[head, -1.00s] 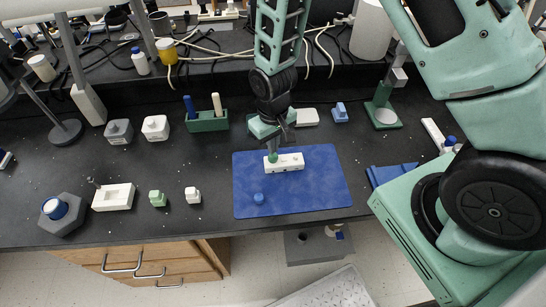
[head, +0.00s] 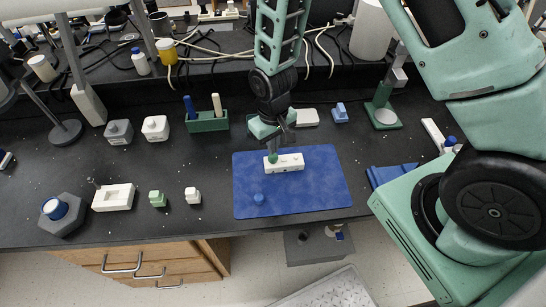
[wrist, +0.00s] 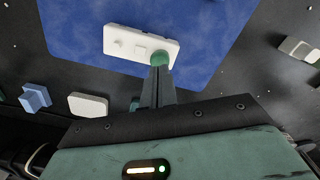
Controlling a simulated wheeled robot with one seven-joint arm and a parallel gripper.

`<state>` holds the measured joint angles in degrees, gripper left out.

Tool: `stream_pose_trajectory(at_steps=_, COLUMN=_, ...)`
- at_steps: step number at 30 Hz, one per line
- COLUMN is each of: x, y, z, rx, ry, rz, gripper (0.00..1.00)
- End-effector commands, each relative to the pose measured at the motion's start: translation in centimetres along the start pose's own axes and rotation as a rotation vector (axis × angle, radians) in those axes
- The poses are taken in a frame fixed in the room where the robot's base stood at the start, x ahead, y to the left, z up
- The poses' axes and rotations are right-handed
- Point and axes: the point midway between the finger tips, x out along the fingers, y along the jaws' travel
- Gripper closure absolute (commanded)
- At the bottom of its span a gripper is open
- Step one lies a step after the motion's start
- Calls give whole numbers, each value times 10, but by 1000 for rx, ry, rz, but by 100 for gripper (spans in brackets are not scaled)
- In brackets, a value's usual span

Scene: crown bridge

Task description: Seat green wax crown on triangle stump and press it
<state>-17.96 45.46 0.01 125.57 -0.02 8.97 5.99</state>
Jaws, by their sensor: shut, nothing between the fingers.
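The green crown (head: 273,159) is at the left end of a white block (head: 292,163) on a blue mat. In the wrist view the green crown (wrist: 159,59) is at the near end of the white block (wrist: 127,40), which has small raised stumps along its top. The stump under the crown is hidden, so its shape and how fully the crown sits cannot be told. My gripper (head: 273,150) is shut and points down at the crown. In the wrist view its closed fingertips (wrist: 158,72) are right at the crown, apparently touching it.
A white block (head: 307,117) and a blue piece (head: 340,112) stand behind the mat. A green rack (head: 207,122) is at the back left. The mat's right part is clear.

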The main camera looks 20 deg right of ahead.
Motion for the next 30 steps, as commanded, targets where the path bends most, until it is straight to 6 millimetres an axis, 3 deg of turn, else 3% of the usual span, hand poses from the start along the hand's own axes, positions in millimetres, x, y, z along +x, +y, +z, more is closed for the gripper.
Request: stream_pose_trajectory(at_steps=30, x=8, y=0, z=0, rx=0, ry=0, rz=0, gripper=100)
